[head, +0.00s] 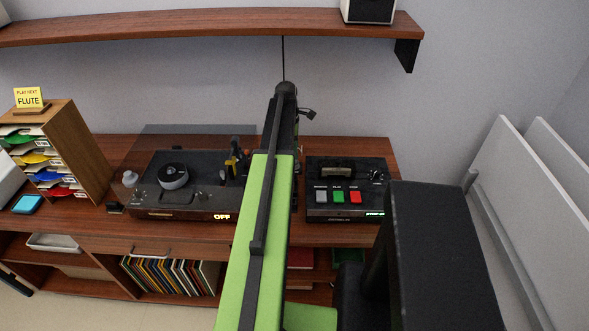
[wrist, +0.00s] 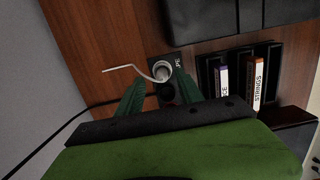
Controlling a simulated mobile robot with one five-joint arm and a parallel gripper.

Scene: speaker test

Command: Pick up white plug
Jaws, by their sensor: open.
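The white plug (wrist: 161,71) shows in the wrist view as a pale round end with a thin, curved white lead running off to the left. It is at a small dark panel (wrist: 181,62) with partly hidden white lettering ending in "PE". A dark round socket-like spot with some red lies just below it. My gripper (wrist: 160,82) is open, its green fingers on either side of the panel, with the plug near the gap between the tips. Nothing is held. I cannot tell whether a finger touches the panel. In the head view my arm hides the plug.
Two cartridges, one marked STRINGS (wrist: 258,84), stand in a black rack (wrist: 212,75) right of the panel. A black cable (wrist: 70,122) runs at left. The head view shows a turntable (head: 173,178), a button deck (head: 346,185) and an overhead shelf (head: 200,24).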

